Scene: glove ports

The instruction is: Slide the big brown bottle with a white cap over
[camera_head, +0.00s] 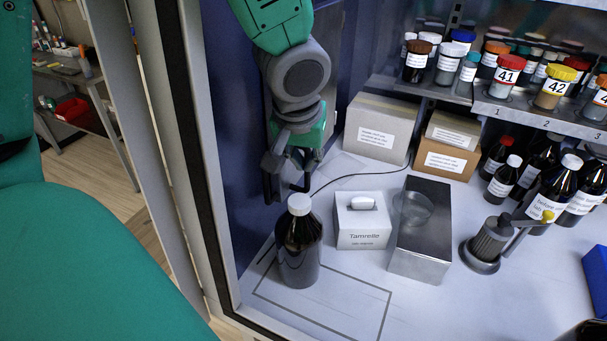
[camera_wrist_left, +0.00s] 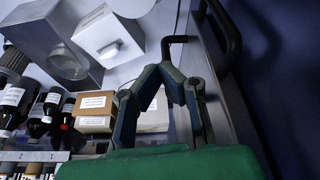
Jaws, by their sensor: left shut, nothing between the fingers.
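The big brown bottle (camera_head: 299,247) with a white cap stands upright on the white floor of the enclosure, at the left in the head view. Its base overlaps the upper left part of a grey-outlined rectangle (camera_head: 388,308). My left gripper (camera_head: 287,196) is shut and empty, just behind the bottle and close to its cap; I cannot tell whether they touch. The left wrist view shows its fingers (camera_wrist_left: 176,42) pointing away, with nothing held. The bottle cannot be made out there. My right gripper is not in view.
A white Tamrelle box (camera_head: 362,232) and a metal box (camera_head: 424,250) stand right of the bottle. Cardboard boxes (camera_head: 376,128) are behind. Smaller brown bottles (camera_head: 501,180) and a shelf (camera_head: 520,112) of jars are at right. The enclosure wall edge is close on the left.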

